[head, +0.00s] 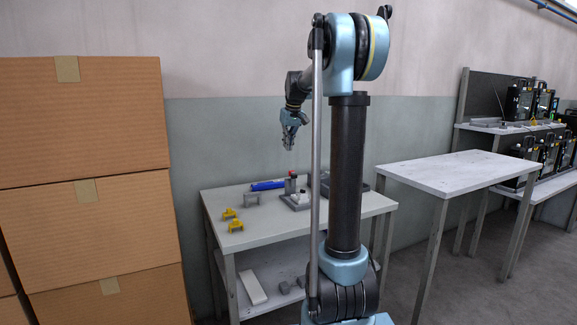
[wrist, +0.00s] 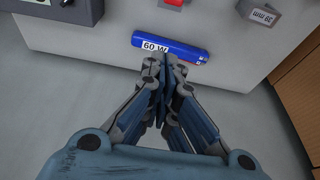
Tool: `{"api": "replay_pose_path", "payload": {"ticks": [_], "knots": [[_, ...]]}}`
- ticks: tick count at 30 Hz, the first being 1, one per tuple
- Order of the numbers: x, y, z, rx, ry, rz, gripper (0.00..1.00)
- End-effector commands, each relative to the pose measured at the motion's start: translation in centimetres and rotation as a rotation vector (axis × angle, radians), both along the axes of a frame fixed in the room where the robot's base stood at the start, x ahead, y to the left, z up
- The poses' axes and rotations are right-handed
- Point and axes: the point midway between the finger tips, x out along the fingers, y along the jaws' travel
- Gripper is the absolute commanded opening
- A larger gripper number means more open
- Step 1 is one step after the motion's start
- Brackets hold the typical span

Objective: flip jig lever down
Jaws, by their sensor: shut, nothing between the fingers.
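The jig (head: 297,198) is a small grey fixture on the white table. Its lever shows a red knob (head: 292,174) and appears to stand up; the exact angle is too small to tell. My gripper (head: 289,143) hangs in the air above the back of the table, apart from the jig. In the wrist view, my gripper (wrist: 165,63) has its fingertips together with nothing between them, over the edge of a blue bar labelled 60 W (wrist: 185,51). A red part (wrist: 172,2), probably the lever knob, is cut off at the top edge. Most of the jig is outside the wrist view.
The blue bar (head: 268,185) lies behind the jig. A grey bracket (head: 251,193) and two yellow brackets (head: 236,225) sit to its left. A dark grey box (wrist: 68,10) is beside the jig. Cartons (head: 85,150) stand left; a bare table (head: 450,172) stands right.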

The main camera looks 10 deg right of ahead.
Motion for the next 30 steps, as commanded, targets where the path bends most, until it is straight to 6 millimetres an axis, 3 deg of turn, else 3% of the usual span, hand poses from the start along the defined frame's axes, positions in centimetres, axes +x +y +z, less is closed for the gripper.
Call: {"api": "replay_pose_path", "payload": {"ticks": [5,22,30], "knots": [[0.4,0.1,-1.2,0.0,0.0,0.0,0.0],[2.8,0.9,-9.5,0.0,0.0,0.001,0.0],[0.3,0.1,-9.4,0.0,0.0,-0.001,0.0]]}}
